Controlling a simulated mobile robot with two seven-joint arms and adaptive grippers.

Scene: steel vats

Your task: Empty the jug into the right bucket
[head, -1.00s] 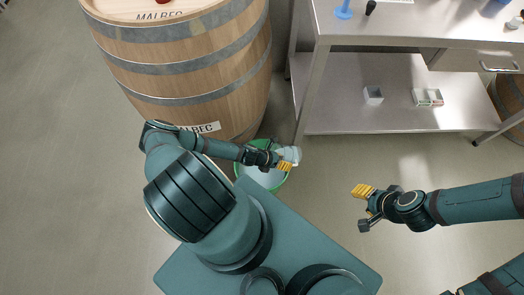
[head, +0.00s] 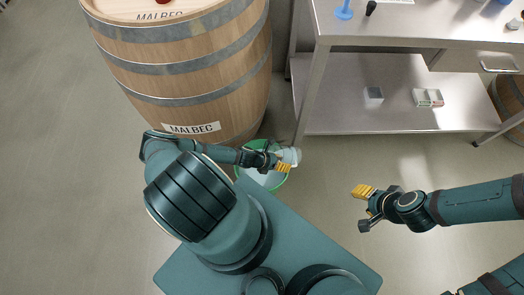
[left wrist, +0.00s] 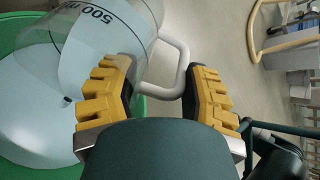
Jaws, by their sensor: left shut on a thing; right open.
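The clear jug (head: 292,157) shows small at the end of my left arm in the head view. In the left wrist view the jug (left wrist: 105,22) has a "500 m" mark and a pale looped handle. My left gripper (head: 282,166) is shut on the handle, with the yellow fingers (left wrist: 160,88) on either side of it. A green bucket (head: 240,180) stands on the floor below the jug and gripper; its rim also shows in the left wrist view (left wrist: 18,36). Pale contents show inside it. My right gripper (head: 364,206) is open and empty, well to the right.
A large wooden barrel (head: 190,60) labelled MALBEC stands just behind the bucket. A steel table (head: 400,25) with a lower shelf (head: 335,95) is at the back right; small boxes (head: 428,97) sit on the shelf. The floor between bucket and right gripper is clear.

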